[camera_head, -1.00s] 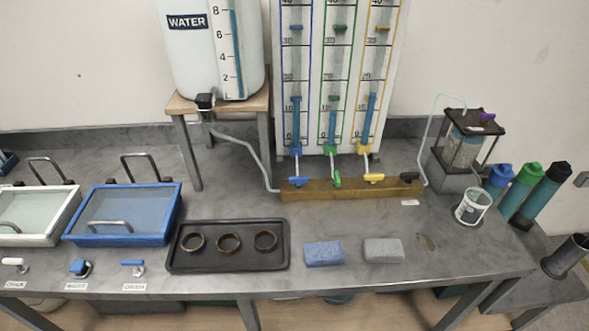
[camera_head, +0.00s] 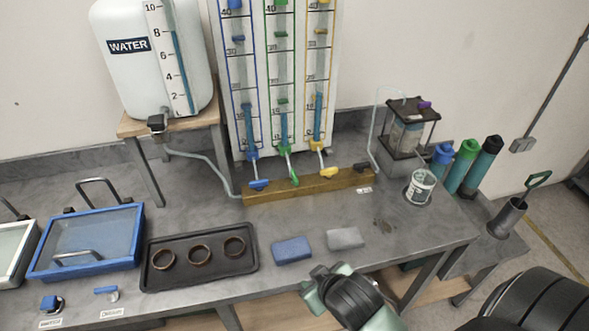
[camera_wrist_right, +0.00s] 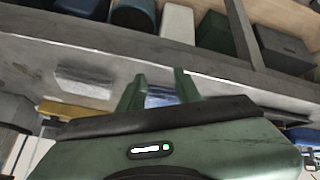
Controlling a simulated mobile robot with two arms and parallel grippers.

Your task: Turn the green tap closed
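The green tap (camera_head: 294,180) is on the brass-coloured manifold bar (camera_head: 350,179) below the green-marked gauge column. Its small lever points forward, towards the table front, while the blue tap (camera_head: 259,185) and yellow tap (camera_head: 324,173) have levers lying sideways. My right gripper (camera_head: 314,286) is at the table's front edge, in front of the sponges and well short of the taps. In the right wrist view its two fingers (camera_wrist_right: 160,90) stand apart with nothing gripped; the blue sponge shows beyond the gap. My left gripper is not in view.
A blue sponge (camera_head: 291,250) and a grey sponge (camera_head: 345,238) lie between my right gripper and the manifold. A black tray (camera_head: 210,277) with rings is to the left.

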